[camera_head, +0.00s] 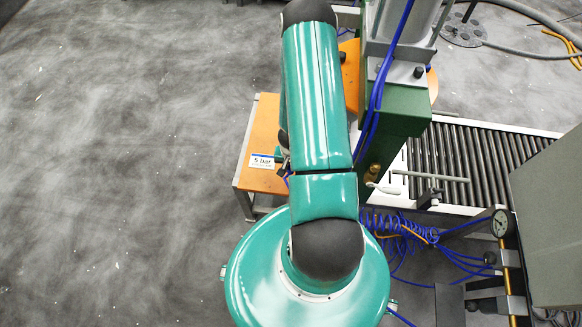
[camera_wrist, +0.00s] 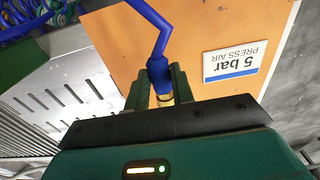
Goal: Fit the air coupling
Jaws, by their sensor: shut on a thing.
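In the wrist view my gripper (camera_wrist: 161,84) is shut on the air coupling (camera_wrist: 158,68), a blue end piece with a brass-coloured part between the green fingers. A blue hose (camera_wrist: 152,15) runs from it out of the top of the picture. The coupling is over or at the orange bench top (camera_wrist: 205,35); I cannot tell whether it touches. In the head view my arm hides the gripper and coupling. The green press column (camera_head: 395,125) stands right of my arm, with a small brass-coloured fitting (camera_head: 373,169) low on its front.
A "5 bar PRESS AIR" label (camera_wrist: 234,62) lies on the bench, also visible in the head view (camera_head: 262,161). A roller conveyor (camera_head: 470,155) runs right of the press. Coiled blue hose (camera_head: 400,232) and a gauge (camera_head: 500,223) are at lower right. The left floor is clear.

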